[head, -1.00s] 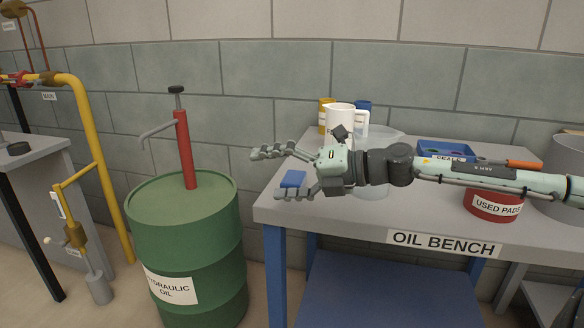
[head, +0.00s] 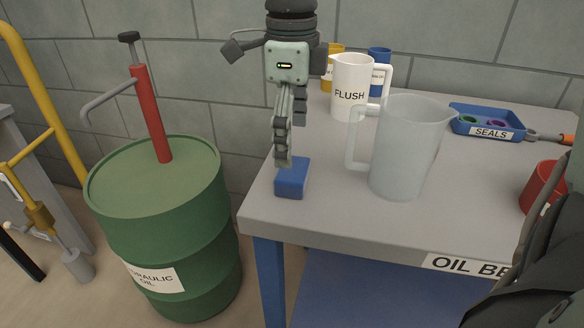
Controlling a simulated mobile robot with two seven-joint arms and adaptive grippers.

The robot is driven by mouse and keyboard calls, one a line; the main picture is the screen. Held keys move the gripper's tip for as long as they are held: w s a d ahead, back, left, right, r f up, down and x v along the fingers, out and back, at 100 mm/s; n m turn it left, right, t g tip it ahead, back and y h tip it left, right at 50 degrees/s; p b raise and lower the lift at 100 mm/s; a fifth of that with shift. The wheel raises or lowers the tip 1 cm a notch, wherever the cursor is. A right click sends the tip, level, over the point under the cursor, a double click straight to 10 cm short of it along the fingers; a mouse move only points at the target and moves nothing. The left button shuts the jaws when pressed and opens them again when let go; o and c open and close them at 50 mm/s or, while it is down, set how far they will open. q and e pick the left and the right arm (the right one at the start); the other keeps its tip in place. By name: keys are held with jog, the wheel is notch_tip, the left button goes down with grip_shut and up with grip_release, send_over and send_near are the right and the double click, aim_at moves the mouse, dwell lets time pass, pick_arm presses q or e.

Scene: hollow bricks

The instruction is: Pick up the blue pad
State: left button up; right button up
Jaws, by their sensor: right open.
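The blue pad (head: 291,180) is a small block lying near the left end of the grey oil bench (head: 330,222). My right gripper (head: 286,155) hangs from above with its fingers pointing down at the pad. It is open, seen nearly edge-on, with one finger largely in front of the other. The nearer fingertip overlaps the pad's back left edge in the picture; I cannot tell whether it touches. The pad's front and most of its top are visible. My left gripper is not in view.
A clear jug (head: 405,150) stands close right of the pad, with a white FLUSH jug (head: 350,88) behind it. A blue SEALS tray (head: 487,121) and a red container (head: 542,188) are farther right. A green oil drum (head: 165,215) with a red pump (head: 152,115) stands left.

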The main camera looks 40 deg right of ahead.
aim_at(293, 168)
jog(key=f, duration=0.6)
jog(key=shift+s+f+p, duration=0.1)
jog(key=shift+s+p, duration=0.1)
jog(key=shift+p, duration=0.15)
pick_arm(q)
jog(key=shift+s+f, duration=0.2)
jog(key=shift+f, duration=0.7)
pick_arm(e)
jog(key=shift+c, duration=0.6)
jog(key=c, duration=0.9)
